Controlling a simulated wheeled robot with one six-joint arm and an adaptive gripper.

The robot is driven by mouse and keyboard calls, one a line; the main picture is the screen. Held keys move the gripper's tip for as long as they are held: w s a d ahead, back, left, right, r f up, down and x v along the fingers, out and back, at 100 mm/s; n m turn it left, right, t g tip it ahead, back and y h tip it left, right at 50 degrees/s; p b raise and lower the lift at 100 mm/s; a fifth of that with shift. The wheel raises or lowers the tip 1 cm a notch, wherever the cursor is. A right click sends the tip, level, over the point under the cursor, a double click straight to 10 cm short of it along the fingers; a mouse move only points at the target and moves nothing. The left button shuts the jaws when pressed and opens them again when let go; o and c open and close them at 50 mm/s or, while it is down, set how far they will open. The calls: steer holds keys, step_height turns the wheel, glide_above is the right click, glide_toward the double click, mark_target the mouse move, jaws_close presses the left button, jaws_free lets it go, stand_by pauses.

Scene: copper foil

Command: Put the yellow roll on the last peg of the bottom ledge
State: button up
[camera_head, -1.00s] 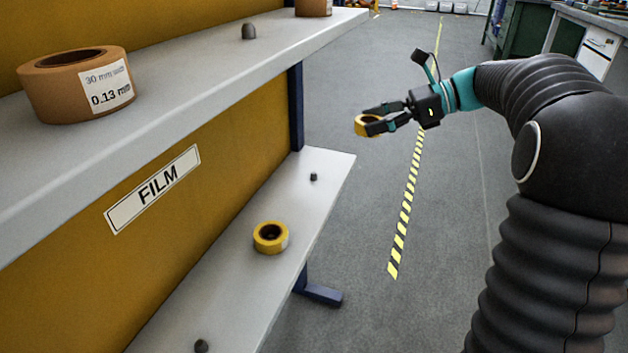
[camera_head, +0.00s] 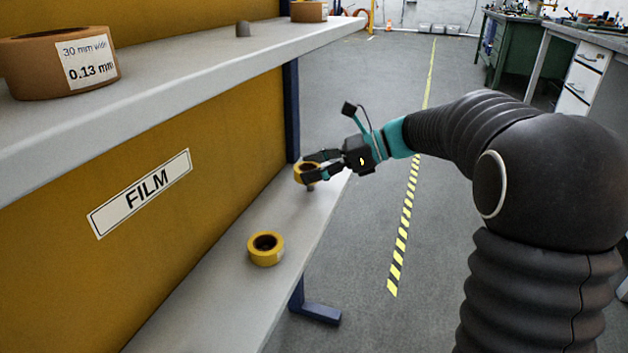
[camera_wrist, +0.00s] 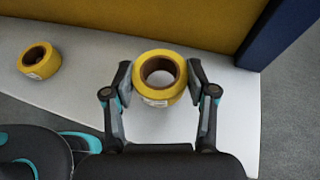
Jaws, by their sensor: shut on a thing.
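My gripper (camera_head: 318,168) is shut on a yellow roll (camera_head: 303,174) at the far end of the bottom ledge (camera_head: 205,300). In the wrist view the roll (camera_wrist: 160,97) sits between both fingers, its brown core facing the camera. The last peg (camera_head: 310,188) shows as a small dark stub just below the held roll in the head view. In the wrist view I cannot make out the peg, and I cannot tell whether the roll touches it. A second yellow roll (camera_head: 265,258) lies on the bottom ledge nearer to me; it also shows in the wrist view (camera_wrist: 38,66).
The upper ledge (camera_head: 190,80) holds a large brown roll (camera_head: 30,70), a bare peg (camera_head: 243,29) and another brown roll (camera_head: 308,11) farther back. A dark blue post (camera_head: 291,110) stands at the rack's far end. The floor right of the ledge is clear.

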steer(key=shift+f, duration=1.25)
steer(key=shift+f, duration=0.2)
steer(key=o, duration=1.2)
steer(key=shift+c, duration=0.2)
steer(key=shift+r, duration=0.15)
